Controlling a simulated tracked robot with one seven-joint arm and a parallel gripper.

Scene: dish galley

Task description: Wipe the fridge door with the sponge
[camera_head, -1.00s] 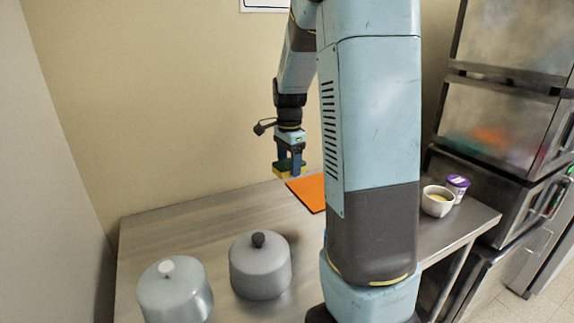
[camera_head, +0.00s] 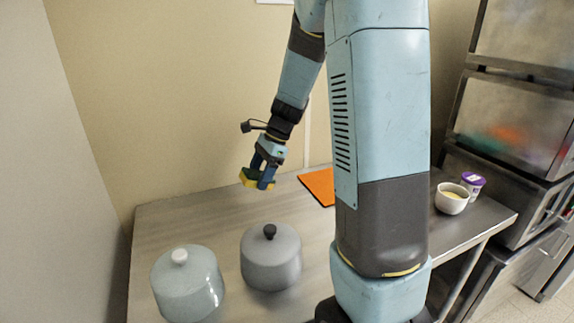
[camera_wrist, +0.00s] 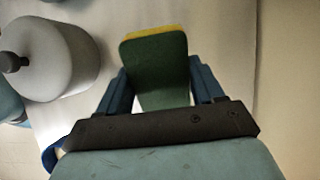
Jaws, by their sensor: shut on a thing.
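The sponge (camera_head: 250,180), yellow with a dark green side, is between the fingers of my gripper (camera_head: 264,176), which is shut on it. In the wrist view the sponge (camera_wrist: 157,62) shows its green face, with a yellow edge at the far end, between the two blue fingers of my gripper (camera_wrist: 160,92). The gripper holds it tilted above the back part of the steel table, left of the orange mat. At the right stands a stack of steel-fronted units (camera_head: 508,115); I cannot tell which of them is the fridge door.
A grey lidded pot (camera_head: 271,262) and a pale speckled lidded pot (camera_head: 188,288) stand on the steel table (camera_head: 225,215). An orange mat (camera_head: 318,187) lies near the wall. A white bowl (camera_head: 452,200) and a purple-lidded cup (camera_head: 473,183) stand at the right end. The table's back left is clear.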

